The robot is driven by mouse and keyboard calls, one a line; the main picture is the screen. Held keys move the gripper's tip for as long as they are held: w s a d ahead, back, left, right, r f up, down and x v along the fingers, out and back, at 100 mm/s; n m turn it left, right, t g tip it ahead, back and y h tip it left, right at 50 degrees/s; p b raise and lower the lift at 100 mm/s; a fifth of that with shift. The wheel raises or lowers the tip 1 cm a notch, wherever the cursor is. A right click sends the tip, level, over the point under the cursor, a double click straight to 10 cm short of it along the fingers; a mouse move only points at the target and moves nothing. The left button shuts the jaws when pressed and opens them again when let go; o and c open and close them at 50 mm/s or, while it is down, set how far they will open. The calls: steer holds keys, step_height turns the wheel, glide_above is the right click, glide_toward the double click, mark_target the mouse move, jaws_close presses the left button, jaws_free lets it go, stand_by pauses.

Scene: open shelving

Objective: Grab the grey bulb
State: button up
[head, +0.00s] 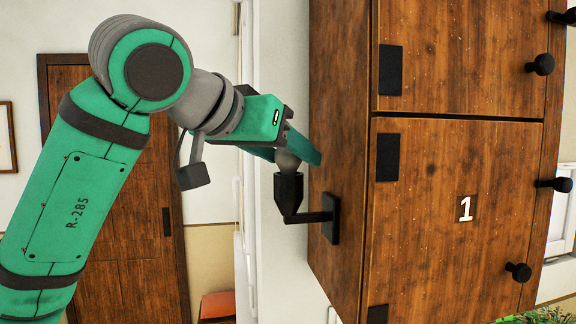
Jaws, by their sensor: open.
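The grey bulb (288,162) sits upright in a black holder (288,190) on a bracket fixed to the side of the wooden cabinet. My gripper (290,154) is at the bulb, with one green finger in front and to the right of it and the other to its left. The jaws are open around the bulb. The fingers hide the upper part of the bulb, and I cannot tell whether either finger touches it.
The wooden cabinet (440,215) with black knobs and a white number 1 fills the right side, close to my gripper. A wooden door (130,255) stands behind my arm at left. An orange object (217,305) is low in the background. Green leaves (545,315) show at bottom right.

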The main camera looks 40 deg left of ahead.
steer(key=shift+w+f, duration=0.1)
steer(key=shift+w, duration=0.2)
steer(key=c, duration=1.1)
steer(key=shift+c, duration=0.2)
